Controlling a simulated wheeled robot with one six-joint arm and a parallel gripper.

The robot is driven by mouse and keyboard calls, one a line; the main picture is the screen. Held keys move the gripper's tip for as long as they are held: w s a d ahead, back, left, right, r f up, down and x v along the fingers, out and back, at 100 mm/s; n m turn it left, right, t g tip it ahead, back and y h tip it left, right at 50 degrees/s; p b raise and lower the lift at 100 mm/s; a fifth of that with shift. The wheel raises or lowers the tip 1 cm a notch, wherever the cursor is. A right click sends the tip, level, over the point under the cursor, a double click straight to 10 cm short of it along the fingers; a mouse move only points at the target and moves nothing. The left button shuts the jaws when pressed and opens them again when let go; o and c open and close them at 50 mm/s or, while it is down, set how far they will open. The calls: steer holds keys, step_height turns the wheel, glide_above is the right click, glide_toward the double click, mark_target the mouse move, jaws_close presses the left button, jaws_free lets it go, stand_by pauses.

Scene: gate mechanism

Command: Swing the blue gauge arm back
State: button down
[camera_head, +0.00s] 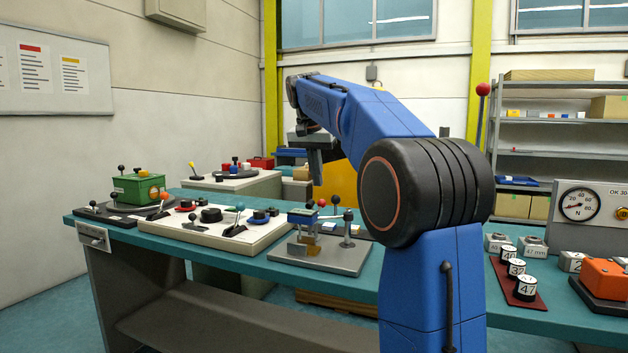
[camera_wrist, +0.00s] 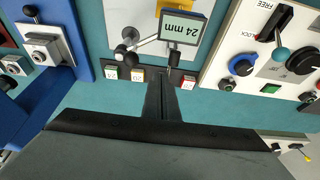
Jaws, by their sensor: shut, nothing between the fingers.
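The gauge stands on a grey plate (camera_head: 345,260) on the teal bench in the head view. Its blue-edged head (camera_head: 302,215) sits on an upright; I take this as the blue gauge arm. In the wrist view its display (camera_wrist: 184,27) reads 24 mm, upside down. A grey bar (camera_wrist: 146,43) runs left from beside it to a dark round post. My gripper (camera_head: 315,180) points down above the gauge in the head view, apart from it. In the wrist view my gripper (camera_wrist: 166,76) is shut and empty, its tips just below the display in the picture. Whether they touch anything there is unclear.
A white control panel (camera_head: 190,229) with knobs and levers lies left of the gauge. Numbered cylinders on a red tray (camera_head: 529,290) and a dial box (camera_head: 580,206) stand to the right. Some teal bench is bare.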

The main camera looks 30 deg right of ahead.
step_height(320, 180, down, 7)
steer(key=s+a, duration=0.1)
steer(key=shift+f, duration=0.15)
stand_by(0.4)
steer(key=shift+s+a, duration=0.1)
steer(key=shift+s, duration=0.05)
steer(key=s+d+n+t+y, duration=0.1)
steer(key=s+d+n+y, duration=0.1)
steer(key=s+n, duration=0.9)
steer(key=shift+n+y, duration=0.9)
steer(key=shift+d, duration=0.15)
stand_by(0.5)
